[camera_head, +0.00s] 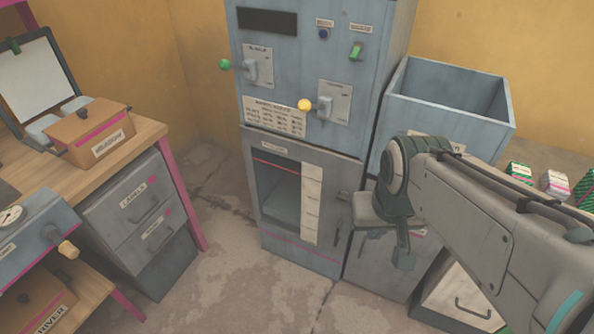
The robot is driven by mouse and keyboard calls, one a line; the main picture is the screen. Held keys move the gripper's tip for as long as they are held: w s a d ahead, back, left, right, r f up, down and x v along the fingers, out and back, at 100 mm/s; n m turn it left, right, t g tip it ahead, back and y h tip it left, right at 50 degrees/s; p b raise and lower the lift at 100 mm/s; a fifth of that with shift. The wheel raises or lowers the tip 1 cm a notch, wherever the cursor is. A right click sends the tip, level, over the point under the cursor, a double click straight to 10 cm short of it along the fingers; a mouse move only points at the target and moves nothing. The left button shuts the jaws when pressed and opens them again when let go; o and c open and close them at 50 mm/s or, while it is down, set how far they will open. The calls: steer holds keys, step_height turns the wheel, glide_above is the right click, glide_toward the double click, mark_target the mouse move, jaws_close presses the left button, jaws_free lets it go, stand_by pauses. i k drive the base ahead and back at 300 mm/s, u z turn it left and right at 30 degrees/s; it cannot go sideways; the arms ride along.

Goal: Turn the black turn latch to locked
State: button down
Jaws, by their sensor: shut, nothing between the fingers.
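The grey-blue press cabinet (310,135) stands in the middle, with a lower door (265,232) that has a window and looks closed. A small dark fitting (343,196) at the door's right edge may be the black turn latch; its turn position is too small to read. A dark upright handle (337,236) is below it. My gripper (403,260) is shut and empty, pointing down to the right of the door. It is apart from the dark fitting. My arm hides part of the area right of the cabinet.
Levers with a green knob (224,64) and a yellow knob (305,105) stick out of the upper panel. An open blue-grey bin (445,92) stands at the right. A wooden bench (150,133) with drawers is at the left. Bare floor (225,255) lies between.

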mark_target(344, 196)
steer(key=u, duration=0.05)
steer(key=k, duration=0.5)
steer(key=z, duration=0.8)
steer(key=i, duration=0.8)
steer(key=u, duration=2.05)
